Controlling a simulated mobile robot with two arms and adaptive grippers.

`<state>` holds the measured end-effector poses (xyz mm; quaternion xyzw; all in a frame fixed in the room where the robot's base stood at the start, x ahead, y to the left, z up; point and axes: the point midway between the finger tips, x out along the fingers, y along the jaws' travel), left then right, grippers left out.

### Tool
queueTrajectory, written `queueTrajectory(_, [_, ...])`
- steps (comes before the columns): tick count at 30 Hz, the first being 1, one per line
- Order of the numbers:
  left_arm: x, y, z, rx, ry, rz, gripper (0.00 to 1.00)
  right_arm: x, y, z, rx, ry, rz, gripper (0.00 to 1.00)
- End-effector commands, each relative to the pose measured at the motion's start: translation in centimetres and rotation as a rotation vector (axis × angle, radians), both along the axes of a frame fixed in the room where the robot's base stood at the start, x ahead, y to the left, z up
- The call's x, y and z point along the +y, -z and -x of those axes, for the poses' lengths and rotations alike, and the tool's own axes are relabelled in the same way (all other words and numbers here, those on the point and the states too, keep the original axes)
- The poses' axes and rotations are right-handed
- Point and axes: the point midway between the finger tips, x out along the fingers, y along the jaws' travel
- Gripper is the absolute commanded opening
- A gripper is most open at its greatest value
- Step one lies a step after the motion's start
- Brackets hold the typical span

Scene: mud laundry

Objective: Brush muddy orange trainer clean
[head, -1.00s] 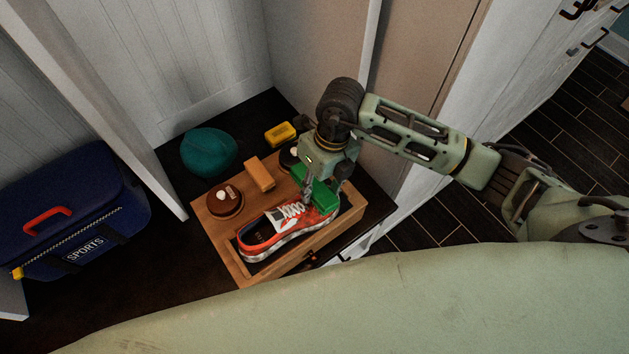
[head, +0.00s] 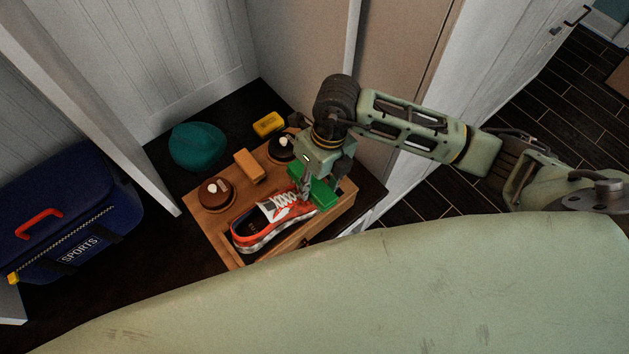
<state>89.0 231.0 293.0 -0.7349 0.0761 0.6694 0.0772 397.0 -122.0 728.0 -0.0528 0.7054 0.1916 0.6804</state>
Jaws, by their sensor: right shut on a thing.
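The orange trainer (head: 262,226) with a white tongue and laces lies on its side of the wooden tray (head: 213,225), toe to the right. Dark patches show near its heel and sole, but I cannot tell mud from shadow. My right gripper (head: 312,188) is shut on a green brush (head: 321,196). The brush is over the toe end of the trainer; I cannot tell whether it touches. The gripper hides part of the toe. My left gripper is not in view.
On the tray are a brown round tin (head: 216,194), an orange-tan block (head: 249,165) and a dark round tin (head: 281,147). Behind it are a teal beanie (head: 197,146) and a yellow sponge-like block (head: 268,124). A blue sports bag (head: 75,215) stands left, beyond a white partition (head: 100,110).

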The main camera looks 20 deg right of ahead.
Motion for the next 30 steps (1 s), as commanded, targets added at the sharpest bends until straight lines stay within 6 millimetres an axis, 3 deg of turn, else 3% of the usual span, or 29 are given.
queueTrajectory(18, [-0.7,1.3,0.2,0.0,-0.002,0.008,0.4,1.2,0.0,-3.2,-0.001,-0.001,0.0,0.13])
queueTrajectory(30, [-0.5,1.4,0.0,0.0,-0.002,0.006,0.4,1.2,0.0,-3.4,0.0,0.0,0.0,0.13])
